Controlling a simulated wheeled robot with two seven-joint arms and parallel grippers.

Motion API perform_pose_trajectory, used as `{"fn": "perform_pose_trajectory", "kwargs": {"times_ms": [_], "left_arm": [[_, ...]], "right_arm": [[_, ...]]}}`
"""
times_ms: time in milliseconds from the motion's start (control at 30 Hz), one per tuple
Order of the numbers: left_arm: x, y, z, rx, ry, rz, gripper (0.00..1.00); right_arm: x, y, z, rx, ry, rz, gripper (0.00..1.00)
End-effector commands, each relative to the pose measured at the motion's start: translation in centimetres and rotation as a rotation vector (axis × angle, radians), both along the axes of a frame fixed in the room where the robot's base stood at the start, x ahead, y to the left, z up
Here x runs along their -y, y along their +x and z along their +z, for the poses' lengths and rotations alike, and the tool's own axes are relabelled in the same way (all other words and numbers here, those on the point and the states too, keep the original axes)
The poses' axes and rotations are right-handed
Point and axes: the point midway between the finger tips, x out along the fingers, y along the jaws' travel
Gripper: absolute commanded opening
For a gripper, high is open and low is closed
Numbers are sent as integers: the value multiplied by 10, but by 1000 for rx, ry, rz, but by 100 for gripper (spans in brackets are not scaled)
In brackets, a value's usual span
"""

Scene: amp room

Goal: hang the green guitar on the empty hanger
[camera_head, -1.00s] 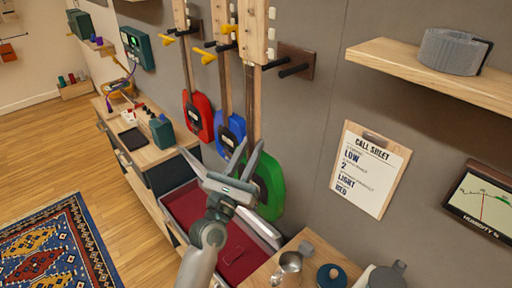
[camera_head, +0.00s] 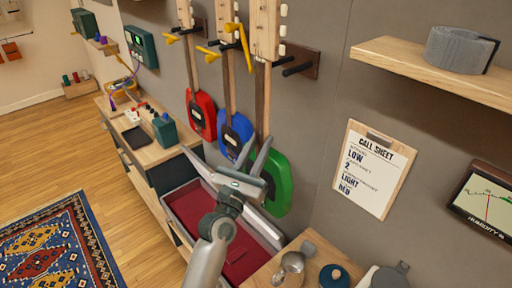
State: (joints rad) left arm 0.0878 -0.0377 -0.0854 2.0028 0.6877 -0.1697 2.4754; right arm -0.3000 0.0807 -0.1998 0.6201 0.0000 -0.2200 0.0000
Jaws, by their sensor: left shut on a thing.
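The green guitar (camera_head: 277,182) is upright near the wall, at the right end of a row of guitars. Its pale head (camera_head: 267,35) is beside the dark wooden hanger plate (camera_head: 302,62), whose black pegs (camera_head: 294,70) show to the right of the neck. I cannot tell whether the head rests on the pegs. My left gripper (camera_head: 257,154) is shut on the green guitar, at the lower neck just above the body. The exact contact is partly hidden by the fingers. My right gripper is not in view.
A red guitar (camera_head: 201,116) and a blue guitar (camera_head: 236,134) hang to the left. Yellow pieces (camera_head: 243,45) stick out near the heads. An open red-lined drawer (camera_head: 190,208) lies below. A wooden shelf (camera_head: 430,72) and call sheet (camera_head: 374,167) are on the right wall.

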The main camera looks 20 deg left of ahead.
Motion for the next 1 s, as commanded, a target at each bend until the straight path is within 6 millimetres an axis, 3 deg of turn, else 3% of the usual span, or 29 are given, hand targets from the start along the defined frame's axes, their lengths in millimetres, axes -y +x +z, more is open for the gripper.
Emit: {"fn": "perform_pose_trajectory", "kwargs": {"times_ms": [1000], "left_arm": [[26, 40, 4, 10, -3, 1, 0]], "right_arm": [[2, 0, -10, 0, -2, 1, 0]]}}
